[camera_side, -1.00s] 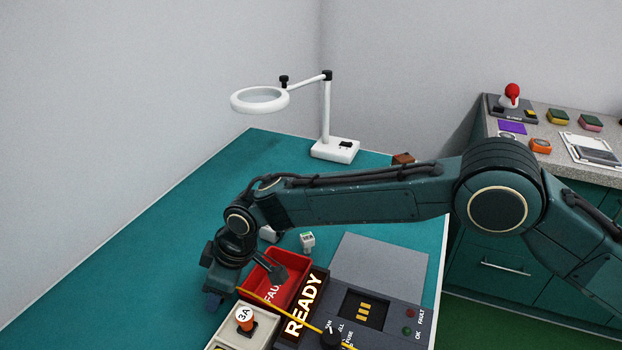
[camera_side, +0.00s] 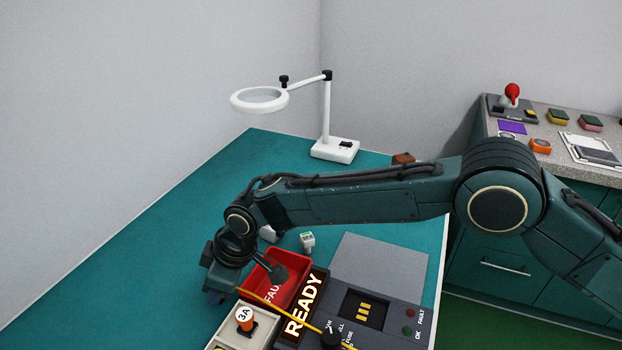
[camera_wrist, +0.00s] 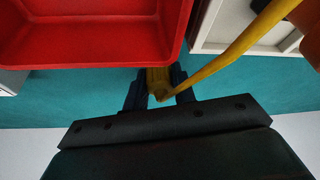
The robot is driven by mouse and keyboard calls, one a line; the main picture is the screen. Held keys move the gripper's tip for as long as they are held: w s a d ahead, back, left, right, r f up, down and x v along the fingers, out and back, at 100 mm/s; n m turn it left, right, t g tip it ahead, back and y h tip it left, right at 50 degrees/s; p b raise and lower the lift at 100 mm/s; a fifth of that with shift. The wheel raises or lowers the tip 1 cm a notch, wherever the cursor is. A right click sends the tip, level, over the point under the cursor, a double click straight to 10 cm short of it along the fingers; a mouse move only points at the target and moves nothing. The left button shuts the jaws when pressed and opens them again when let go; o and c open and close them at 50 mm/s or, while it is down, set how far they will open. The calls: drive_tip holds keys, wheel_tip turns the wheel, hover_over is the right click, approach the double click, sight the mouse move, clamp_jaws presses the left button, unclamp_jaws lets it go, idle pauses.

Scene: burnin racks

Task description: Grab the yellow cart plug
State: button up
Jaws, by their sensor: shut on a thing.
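The yellow cart plug (camera_wrist: 157,80) shows in the wrist view between the two dark fingers of my gripper (camera_wrist: 160,88). My gripper is shut on it. A yellow cable (camera_wrist: 235,52) runs from the plug up and to the right. In the side view my gripper (camera_side: 214,297) is low at the left of the red bin, and the plug is hidden there. The yellow cable (camera_side: 270,302) shows in the side view, passing in front of the red bin toward the grey console.
A red bin (camera_wrist: 90,62) lies just beyond my gripper. A pale tray (camera_side: 228,338) with an orange 3A piece (camera_side: 245,320) is at its right. The READY sign (camera_side: 303,305) and grey console (camera_side: 390,290) stand further right. The teal bench is clear at left.

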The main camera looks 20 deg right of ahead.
wheel_tip(320, 180, up, 20)
idle(0.8)
idle(0.6)
